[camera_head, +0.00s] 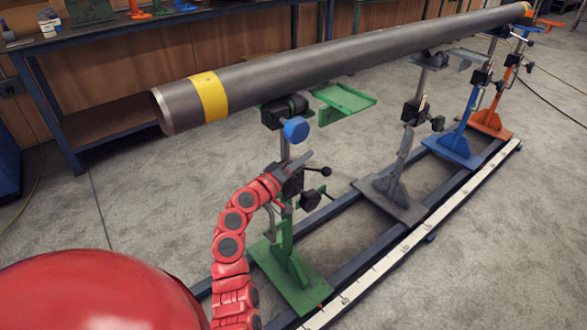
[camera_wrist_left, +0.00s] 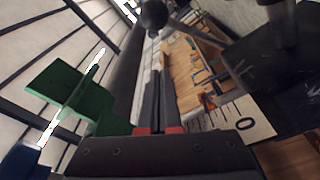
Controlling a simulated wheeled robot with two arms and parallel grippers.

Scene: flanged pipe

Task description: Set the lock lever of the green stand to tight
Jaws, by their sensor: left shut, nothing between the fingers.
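The green stand (camera_head: 287,262) stands at the near end of the rail frame, under the pipe (camera_head: 330,65). Its post carries a dark clamp block with black ball-ended levers (camera_head: 326,171); I cannot tell which one is the lock lever or how it is set. My left gripper (camera_head: 309,156) is at the post beside this block and partly hides it. In the left wrist view its fingers (camera_wrist_left: 160,72) are shut and empty, with a black ball knob (camera_wrist_left: 153,14) beyond the tips. Contact cannot be told. My right gripper is not in view.
Grey (camera_head: 390,192), blue (camera_head: 455,147) and orange (camera_head: 492,122) stands line up behind along the rails. A white ruler strip (camera_head: 410,240) runs along the right side. A workbench (camera_head: 130,40) stands at the back left. The floor at right is mostly clear.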

